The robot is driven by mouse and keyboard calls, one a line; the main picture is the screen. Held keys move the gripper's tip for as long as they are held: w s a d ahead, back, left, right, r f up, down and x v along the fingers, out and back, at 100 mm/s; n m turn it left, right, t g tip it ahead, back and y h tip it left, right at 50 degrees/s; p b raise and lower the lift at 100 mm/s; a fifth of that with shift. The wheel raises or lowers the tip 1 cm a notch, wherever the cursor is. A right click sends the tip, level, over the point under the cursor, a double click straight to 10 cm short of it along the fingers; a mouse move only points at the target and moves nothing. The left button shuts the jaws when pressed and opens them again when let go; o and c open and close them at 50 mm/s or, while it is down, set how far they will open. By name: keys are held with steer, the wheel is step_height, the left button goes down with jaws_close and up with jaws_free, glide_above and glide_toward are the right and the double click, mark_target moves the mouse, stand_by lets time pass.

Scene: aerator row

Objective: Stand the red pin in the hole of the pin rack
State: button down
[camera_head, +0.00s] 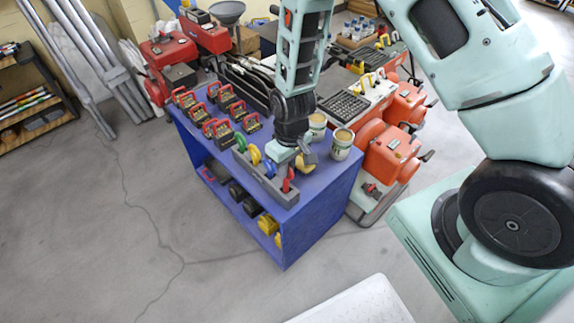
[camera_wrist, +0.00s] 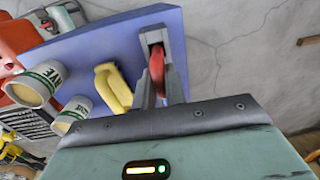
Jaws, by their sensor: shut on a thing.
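My gripper (camera_head: 287,172) is shut on the red pin (camera_head: 288,181) above the near right end of the pin rack. The red pin also shows between the two grey fingers in the wrist view (camera_wrist: 157,68). The pin rack (camera_head: 262,183) is a long grey block along the front edge of the blue bench, with green, yellow and blue rings or handles on it. Part of what looks like the rack shows behind the pin in the wrist view (camera_wrist: 153,35). The pin's lower end is hidden, so I cannot tell whether it is in a hole.
A yellow piece (camera_wrist: 115,90) lies on the blue bench (camera_head: 312,185) close beside my gripper. Two labelled cups (camera_head: 342,145) stand behind it. Several red-handled items (camera_head: 222,95) fill the bench's far left. Orange machines (camera_head: 390,152) stand to the right.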

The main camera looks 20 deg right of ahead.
steer(key=shift+f+b, duration=1)
steer(key=shift+f, duration=0.65)
steer(key=c, duration=1.4)
jaws_free()
steer(key=shift+o, duration=0.2)
step_height(320, 180, up, 18)
steer(key=d+f+p, duration=0.1)
steer(key=p, duration=0.1)
steer(key=s+a+r+n+p, duration=0.2)
steer(key=s+a+r+p, duration=0.1)
steer(key=s+r, duration=0.7)
steer(key=s+a+r+n+p, duration=0.1)
steer(key=s+a+r+p, duration=0.3)
steer(key=s+r, duration=0.6)
steer(key=shift+a+r+n+p, duration=0.25)
steer(key=shift+r+n+p, duration=0.15)
steer(key=shift+r+p, duration=0.55)
steer(key=shift+w, duration=0.1)
